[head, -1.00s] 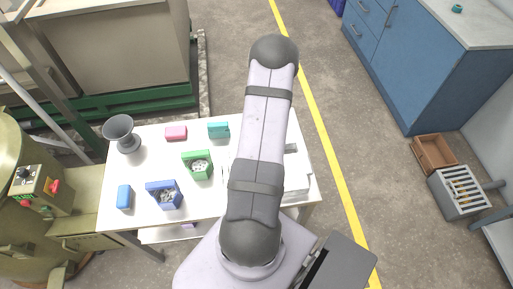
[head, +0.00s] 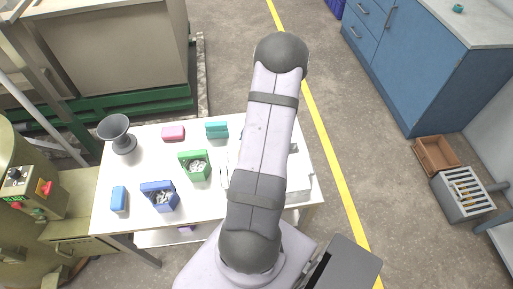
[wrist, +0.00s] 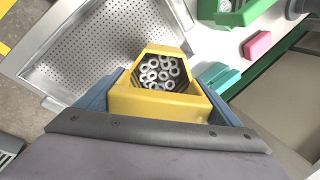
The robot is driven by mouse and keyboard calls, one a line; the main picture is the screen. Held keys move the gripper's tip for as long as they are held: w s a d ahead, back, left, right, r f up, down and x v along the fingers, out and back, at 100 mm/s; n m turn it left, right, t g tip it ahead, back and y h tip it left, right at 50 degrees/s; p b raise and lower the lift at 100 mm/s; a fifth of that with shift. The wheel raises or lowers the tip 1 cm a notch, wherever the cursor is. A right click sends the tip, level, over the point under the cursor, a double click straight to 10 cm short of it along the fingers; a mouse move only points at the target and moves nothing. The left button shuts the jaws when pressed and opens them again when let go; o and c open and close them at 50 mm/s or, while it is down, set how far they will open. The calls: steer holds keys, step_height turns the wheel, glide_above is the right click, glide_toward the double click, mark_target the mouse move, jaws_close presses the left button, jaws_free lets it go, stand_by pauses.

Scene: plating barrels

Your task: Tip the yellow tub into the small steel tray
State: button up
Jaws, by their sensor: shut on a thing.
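The yellow tub (wrist: 156,106) is between the fingers of my gripper (wrist: 160,98), which is shut on it. The tub looks upright, and several grey metal rings (wrist: 158,72) lie inside it. A steel tray (wrist: 97,48) with a perforated floor lies beyond and to the left of the tub in the wrist view; its floor there looks empty. Part of the tray (head: 299,180) shows beside my arm in the head view. My arm hides the tub and most of my gripper there.
A green tub (head: 194,175) and a blue tub (head: 158,187) hold metal parts on the white table. A blue block (head: 118,199), pink block (head: 173,133), teal block (head: 217,130) and grey funnel-shaped cup (head: 115,128) stand around them. Bare table lies between them.

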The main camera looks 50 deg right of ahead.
steer(key=shift+s+r+t+b, duration=0.15)
steer(key=shift+t+b, duration=0.45)
steer(key=shift+b, duration=1.15)
steer(key=shift+s+f+t+b, duration=0.15)
steer(key=shift+t+b, duration=0.45)
steer(key=shift+b, duration=1.1)
steer(key=shift+s+t+b, duration=0.35)
steer(key=shift+t+b, duration=0.5)
steer(key=shift+b, duration=0.65)
steer(key=shift+s+t+b, duration=0.35)
steer(key=shift+t+b, duration=0.5)
steer(key=shift+b, duration=0.6)
steer(key=shift+s+f+t+b, duration=0.35)
steer(key=shift+t+b, duration=0.4)
steer(key=shift+b, duration=1.3)
steer(key=shift+s+f+t+b, duration=0.3)
steer(key=shift+t+b, duration=0.45)
steer(key=shift+b, duration=1.25)
steer(key=shift+s+f+t+b, duration=0.45)
steer(key=shift+t+b, duration=0.4)
steer(key=shift+b, duration=1.2)
steer(key=shift+s+f+t+b, duration=0.35)
steer(key=shift+t+b, duration=0.5)
steer(key=shift+b, duration=1.15)
steer(key=shift+s+f+t+b, duration=0.35)
steer(key=shift+t+b, duration=0.55)
steer(key=shift+b, duration=0.9)
steer(key=shift+r, duration=0.25)
